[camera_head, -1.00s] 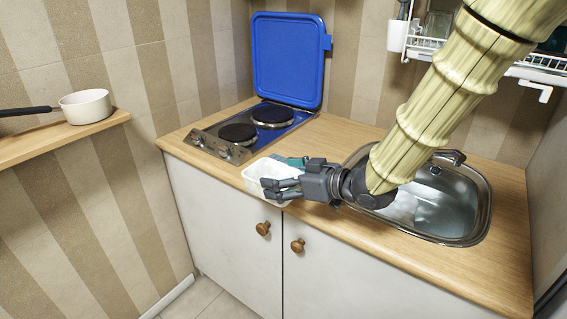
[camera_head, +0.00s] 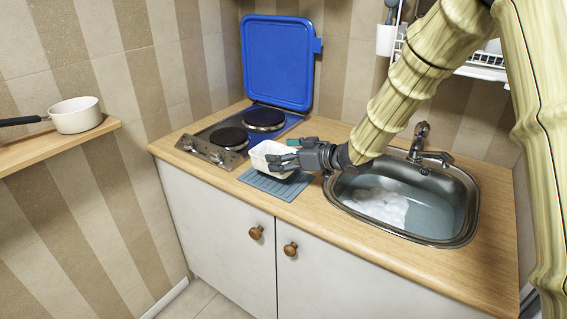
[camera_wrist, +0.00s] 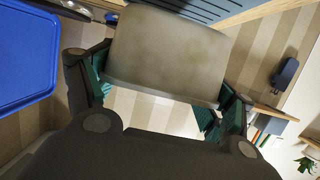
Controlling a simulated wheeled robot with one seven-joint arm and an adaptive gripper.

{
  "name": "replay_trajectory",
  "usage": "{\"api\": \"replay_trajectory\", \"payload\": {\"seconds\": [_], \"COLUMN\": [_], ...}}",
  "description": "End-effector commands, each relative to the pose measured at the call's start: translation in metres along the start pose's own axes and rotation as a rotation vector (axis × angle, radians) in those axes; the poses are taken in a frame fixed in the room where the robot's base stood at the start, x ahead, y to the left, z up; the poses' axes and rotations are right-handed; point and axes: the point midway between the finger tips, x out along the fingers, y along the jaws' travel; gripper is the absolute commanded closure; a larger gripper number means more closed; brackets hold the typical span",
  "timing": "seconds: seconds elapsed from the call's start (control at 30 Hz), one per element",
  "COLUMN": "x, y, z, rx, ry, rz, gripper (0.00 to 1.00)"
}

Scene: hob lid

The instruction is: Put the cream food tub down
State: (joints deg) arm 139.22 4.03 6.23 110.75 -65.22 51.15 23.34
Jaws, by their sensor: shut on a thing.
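The cream food tub (camera_head: 271,155) is held in my gripper (camera_head: 283,159), above the left part of the worktop between the hob and the sink. In the wrist view the tub (camera_wrist: 168,52) fills the upper middle, with a finger of my gripper (camera_wrist: 160,95) on each side of it. A ribbed blue-grey mat (camera_head: 270,185) lies on the worktop under and in front of the tub. I cannot tell whether the tub's base touches the mat.
The hob (camera_head: 225,140) is left of the tub, its blue lid (camera_head: 278,60) standing open behind. The sink (camera_head: 455,215), with water and foam, is to the right, its tap (camera_head: 418,140) behind. A white pan (camera_head: 76,115) stands on a wall shelf (camera_head: 60,148). Worktop (camera_head: 330,225) is bare in front of the sink.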

Motion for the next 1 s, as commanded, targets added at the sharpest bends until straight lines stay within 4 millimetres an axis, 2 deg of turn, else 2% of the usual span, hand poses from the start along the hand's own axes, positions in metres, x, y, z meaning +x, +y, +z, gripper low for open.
{"api": "replay_trajectory", "payload": {"seconds": [0.13, 0.4, 0.83, 0.87, 0.93, 1.0], "x": [0.004, 0.013, 0.015, 0.015, 0.015, 0.015], "y": [0.009, 0.008, 0.008, 0.008, 0.008, 0.008], "z": [-0.001, 0.030, 0.036, 0.036, 0.036, 0.036], "rx": [-0.001, 0.001, 0.000, 0.000, 0.000, 0.000], "ry": [0.000, 0.000, 0.000, 0.000, 0.000, 0.000], "rz": [0.001, 0.000, 0.001, 0.001, 0.001, 0.001], "gripper": [0.47, 0.47, 0.47, 0.14, 0.01, 0.00]}}
